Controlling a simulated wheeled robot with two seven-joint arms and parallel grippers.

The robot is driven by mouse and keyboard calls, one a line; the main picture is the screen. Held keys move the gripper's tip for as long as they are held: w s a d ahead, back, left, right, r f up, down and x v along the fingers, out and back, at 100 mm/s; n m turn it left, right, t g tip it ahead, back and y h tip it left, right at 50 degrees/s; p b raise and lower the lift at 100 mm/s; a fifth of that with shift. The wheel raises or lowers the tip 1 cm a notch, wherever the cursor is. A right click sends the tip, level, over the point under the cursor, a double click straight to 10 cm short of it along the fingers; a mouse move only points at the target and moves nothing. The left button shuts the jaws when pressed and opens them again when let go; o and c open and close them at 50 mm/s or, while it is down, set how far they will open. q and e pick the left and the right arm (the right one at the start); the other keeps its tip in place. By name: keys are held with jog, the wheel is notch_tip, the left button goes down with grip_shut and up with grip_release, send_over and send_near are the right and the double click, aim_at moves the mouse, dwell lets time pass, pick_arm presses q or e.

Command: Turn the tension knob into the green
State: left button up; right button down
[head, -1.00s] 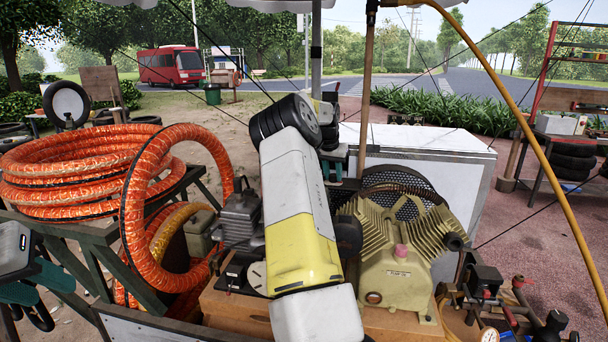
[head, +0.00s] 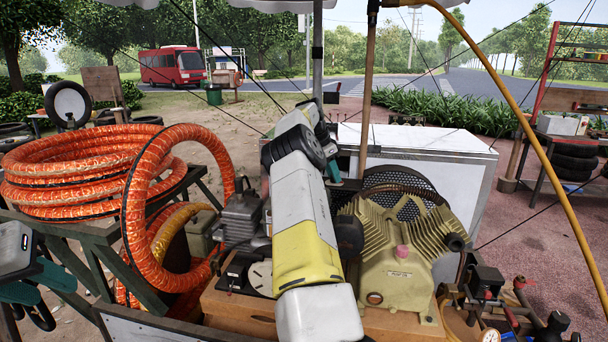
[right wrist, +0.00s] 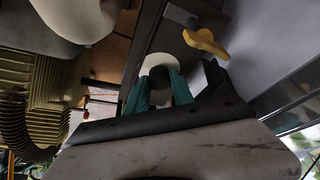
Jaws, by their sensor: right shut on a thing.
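In the right wrist view, a dark round knob (right wrist: 160,73) stands in front of a cream disc (right wrist: 163,62) on a dark panel; I take it as the tension knob. My right gripper (right wrist: 160,83) is shut on it with its two green fingers, one on each side. No green zone or pointer shows there. In the head view my right arm hides the fingertips and the knob; only a bit of teal shows past the wrist. My left gripper (head: 28,318) is at the lower left edge, apart from everything, its fingers apart and empty.
The tan compressor (head: 396,275) stands right of my right arm, with gauge and valves at lower right. A pale disc (head: 259,277) and grey motor (head: 240,220) are left of it. Orange hose coils (head: 85,170) fill the left. A yellow handle (right wrist: 206,43) is near the knob.

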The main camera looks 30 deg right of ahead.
dwell(0.3)
jog(key=c, duration=1.1)
grip_release()
jog(key=v, duration=0.7)
jog(key=shift+a+r, duration=0.2)
jog(key=shift+r, duration=0.2)
jog(key=shift+w, duration=0.1)
